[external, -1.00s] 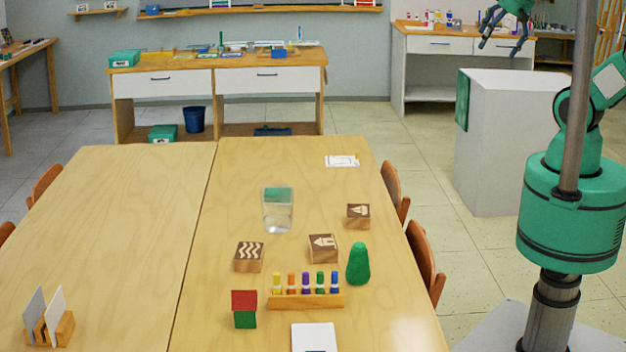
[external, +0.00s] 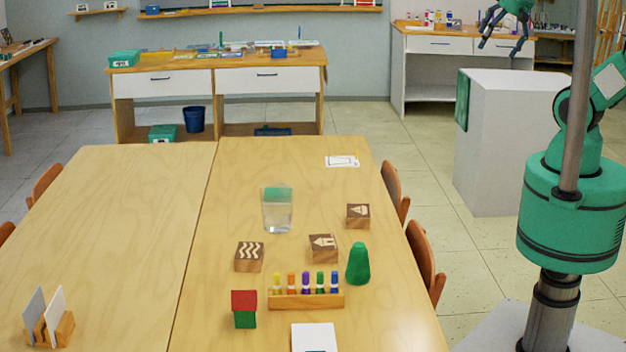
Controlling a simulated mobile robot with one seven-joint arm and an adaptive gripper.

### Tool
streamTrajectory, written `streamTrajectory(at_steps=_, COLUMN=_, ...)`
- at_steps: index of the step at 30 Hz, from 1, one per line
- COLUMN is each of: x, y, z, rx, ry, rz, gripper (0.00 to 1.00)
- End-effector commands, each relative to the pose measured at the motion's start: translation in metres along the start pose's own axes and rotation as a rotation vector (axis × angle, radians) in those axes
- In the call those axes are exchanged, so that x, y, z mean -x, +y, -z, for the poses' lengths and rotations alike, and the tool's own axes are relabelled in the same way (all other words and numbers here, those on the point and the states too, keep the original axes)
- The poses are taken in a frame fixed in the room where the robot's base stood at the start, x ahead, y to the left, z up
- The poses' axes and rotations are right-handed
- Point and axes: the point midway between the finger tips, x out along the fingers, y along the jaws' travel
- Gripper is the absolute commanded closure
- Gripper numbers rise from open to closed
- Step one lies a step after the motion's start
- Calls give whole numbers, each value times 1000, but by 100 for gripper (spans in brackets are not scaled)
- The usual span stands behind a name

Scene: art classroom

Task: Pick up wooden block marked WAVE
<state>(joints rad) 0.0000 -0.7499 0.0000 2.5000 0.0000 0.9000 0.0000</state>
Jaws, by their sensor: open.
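The wooden block with wavy white lines (external: 249,257) lies on the right half of the table, left of the other two marked blocks. A block with a house mark (external: 323,248) sits to its right. A block with a boat-like mark (external: 358,216) sits farther back and right. My gripper (external: 502,46) is at the top right of the external view, high above the floor and far from the blocks. Its dark fingers are spread apart and nothing is between them.
Near the wave block are a clear glass (external: 277,212), a green rounded figure (external: 358,264), a rack with several coloured pegs (external: 306,299) and a red-and-green block house (external: 244,309). A card holder (external: 48,327) stands front left. A white pedestal (external: 510,140) stands right of the table.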

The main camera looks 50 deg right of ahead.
Motion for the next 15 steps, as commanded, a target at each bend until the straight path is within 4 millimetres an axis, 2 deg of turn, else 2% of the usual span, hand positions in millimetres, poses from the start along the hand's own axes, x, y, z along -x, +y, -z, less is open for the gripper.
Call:
streamTrajectory(at_steps=8, x=-1, y=-6, z=15, rx=14, ry=-9, rz=8, gripper=0)
streamTrajectory(at_steps=15, x=-7, y=-25, z=57, rx=51, ry=-31, rz=31, gripper=0)
